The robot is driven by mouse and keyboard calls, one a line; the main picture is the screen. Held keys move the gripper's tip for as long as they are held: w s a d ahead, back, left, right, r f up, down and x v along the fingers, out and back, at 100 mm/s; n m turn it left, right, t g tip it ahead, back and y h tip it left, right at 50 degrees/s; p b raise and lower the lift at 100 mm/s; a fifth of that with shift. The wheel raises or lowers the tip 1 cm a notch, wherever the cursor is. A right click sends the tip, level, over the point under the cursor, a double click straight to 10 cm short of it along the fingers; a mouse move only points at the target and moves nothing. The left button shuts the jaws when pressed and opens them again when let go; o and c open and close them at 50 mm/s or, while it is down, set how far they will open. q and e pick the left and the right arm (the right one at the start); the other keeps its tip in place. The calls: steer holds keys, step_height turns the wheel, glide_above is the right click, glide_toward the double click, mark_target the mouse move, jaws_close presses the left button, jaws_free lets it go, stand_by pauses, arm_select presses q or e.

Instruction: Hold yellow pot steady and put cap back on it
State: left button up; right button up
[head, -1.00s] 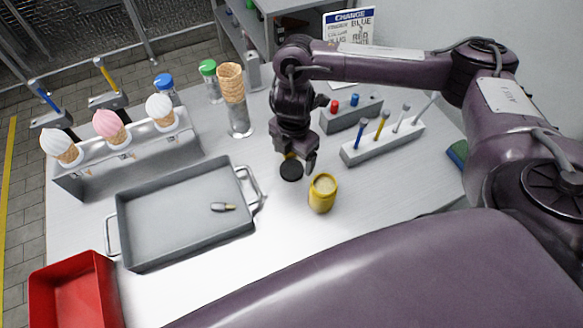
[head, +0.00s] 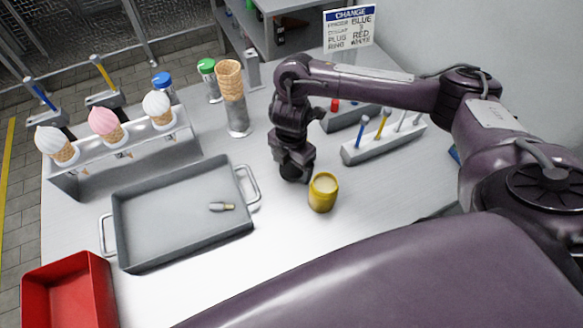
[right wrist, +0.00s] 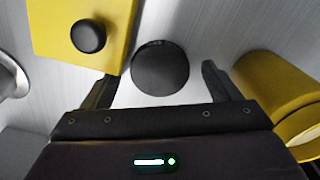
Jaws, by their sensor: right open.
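The yellow pot (head: 323,194) stands upright and open on the table, its pale contents showing. It also shows at the right edge of the right wrist view (right wrist: 282,98). The black round cap (right wrist: 160,68) lies left of the pot, between the spread fingers of my right gripper (right wrist: 158,84), with a gap on each side. In the head view my right gripper (head: 293,168) points down just left of the pot and mostly hides the cap. My left gripper is not in view.
A yellow block with a black knob (right wrist: 88,37) sits close beside the cap. A grey tray (head: 130,225) is to the left, a cone holder (head: 75,182) behind it and a red bin (head: 30,290) in front. A grey plug rack (head: 365,153) stands right of the gripper.

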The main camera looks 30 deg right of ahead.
mark_target(291, 168)
steer(key=shift+c, duration=0.2)
steer(key=c, duration=1)
steer(key=shift+r, duration=0.55)
arm_select(q)
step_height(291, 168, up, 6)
steer(key=p, duration=0.6)
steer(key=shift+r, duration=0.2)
arm_select(e)
steer(key=shift+r, duration=9.45)
